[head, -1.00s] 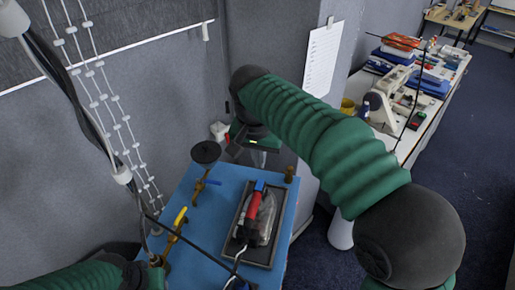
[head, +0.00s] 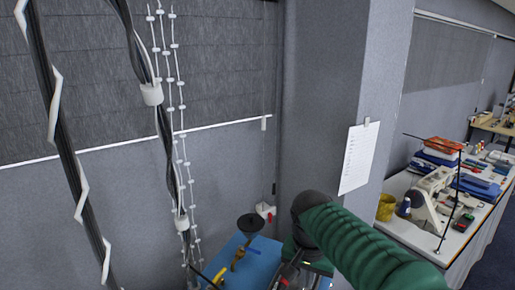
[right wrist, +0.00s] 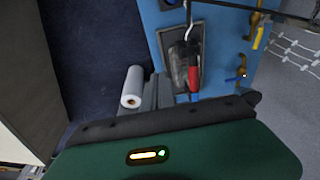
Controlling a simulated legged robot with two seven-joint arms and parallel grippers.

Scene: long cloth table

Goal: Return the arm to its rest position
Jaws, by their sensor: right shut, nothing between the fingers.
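My right arm, in a green ribbed sleeve, comes in from the lower right in the head view and bends down at a black joint. My right gripper (head: 289,270) is small and partly hidden at the bottom of that view, over the blue table end; it is shut and empty. My left arm and gripper are not in view.
The blue board (head: 262,254) carries a black funnel-like cup (head: 250,223) and yellow-handled valves (right wrist: 255,20). Cables hang at left. A wall corner with a paper sheet (head: 357,158) stands beside my arm. A cluttered white table (head: 410,235) holds a sewing machine (head: 430,193). A white roll (right wrist: 132,87) is near my wrist.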

